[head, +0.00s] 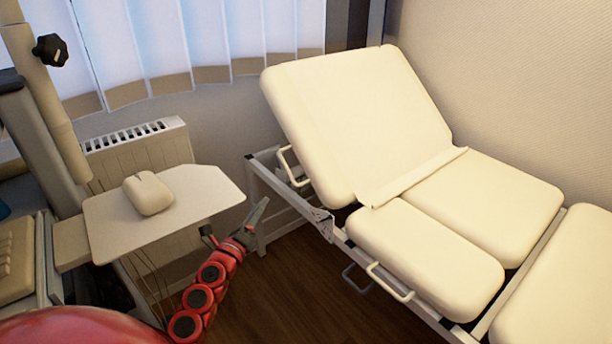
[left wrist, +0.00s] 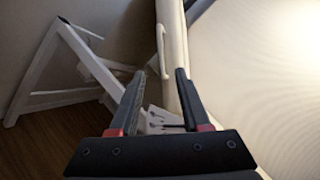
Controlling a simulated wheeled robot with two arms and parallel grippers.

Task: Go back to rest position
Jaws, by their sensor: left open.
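My left gripper (head: 236,222) is in the lower left middle of the head view, at the end of a red and black arm. It is in the air between the small side tray and the bed frame. In the left wrist view its two dark fingers (left wrist: 158,88) are apart with nothing between them. The bed's frame and side show beyond the fingertips there. My right gripper is in neither view.
A cream treatment bed (head: 360,120) with a raised backrest and white metal frame fills the right. A white tray (head: 200,190) holding a cream mouse-shaped object (head: 148,193) stands left. A radiator (head: 140,150) is behind it. Dark wood floor (head: 270,300) is clear between.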

